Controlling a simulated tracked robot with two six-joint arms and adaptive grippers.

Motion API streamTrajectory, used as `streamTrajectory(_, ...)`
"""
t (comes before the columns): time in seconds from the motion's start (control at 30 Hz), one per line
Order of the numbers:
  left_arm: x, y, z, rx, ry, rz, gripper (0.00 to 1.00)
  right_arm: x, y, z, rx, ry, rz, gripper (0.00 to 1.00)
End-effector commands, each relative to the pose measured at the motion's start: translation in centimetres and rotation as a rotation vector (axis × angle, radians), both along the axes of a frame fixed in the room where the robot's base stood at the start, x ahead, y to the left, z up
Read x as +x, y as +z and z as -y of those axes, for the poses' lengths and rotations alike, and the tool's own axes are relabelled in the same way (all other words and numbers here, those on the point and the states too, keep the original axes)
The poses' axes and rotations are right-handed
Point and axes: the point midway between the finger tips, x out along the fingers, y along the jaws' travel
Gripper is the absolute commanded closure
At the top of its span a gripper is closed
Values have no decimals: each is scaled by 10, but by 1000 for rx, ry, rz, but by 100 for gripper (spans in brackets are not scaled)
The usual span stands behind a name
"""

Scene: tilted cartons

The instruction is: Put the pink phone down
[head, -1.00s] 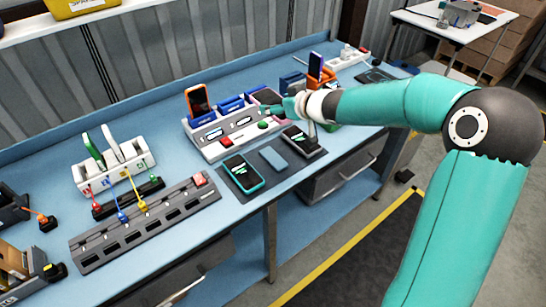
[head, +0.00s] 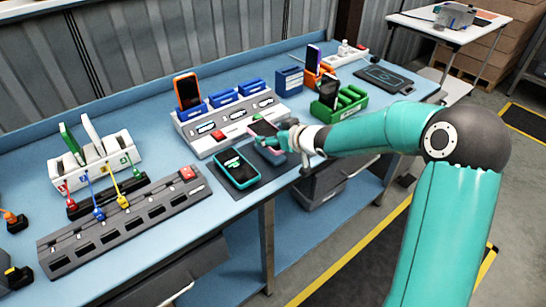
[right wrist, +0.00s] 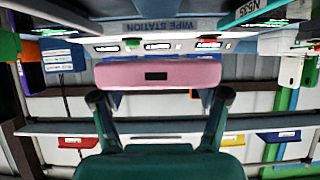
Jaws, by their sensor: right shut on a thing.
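The pink phone (head: 263,128) is in my right gripper (head: 285,141), dark screen facing up, above the bench in front of the white dock. In the right wrist view the phone (right wrist: 157,75) shows as a pink slab between the two fingers of the right gripper (right wrist: 160,97), which is shut on it. Whether the phone touches anything cannot be told. My left gripper is not in view.
A teal phone (head: 237,169) lies on a dark mat (head: 247,189) to the left. The white dock (head: 208,141) behind holds an orange phone (head: 188,91). A green rack (head: 349,103) stands farther right. A grey slotted strip (head: 125,225) lies at left.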

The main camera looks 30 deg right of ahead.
Motion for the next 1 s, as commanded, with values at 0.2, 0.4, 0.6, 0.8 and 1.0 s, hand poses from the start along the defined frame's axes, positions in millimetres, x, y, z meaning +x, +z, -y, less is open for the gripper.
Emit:
streamTrajectory(0.2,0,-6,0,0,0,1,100,0,-16,0,2,-1,0,68)
streamTrajectory(0.4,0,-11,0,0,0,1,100,0,-42,0,2,-1,0,68)
streamTrajectory(0.6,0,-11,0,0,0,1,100,0,-46,1,-1,-2,3,68)
streamTrajectory(0.8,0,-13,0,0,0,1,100,0,-48,1,-1,-2,2,68)
streamTrajectory(1.0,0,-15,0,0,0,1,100,-1,-51,1,0,-2,0,9)
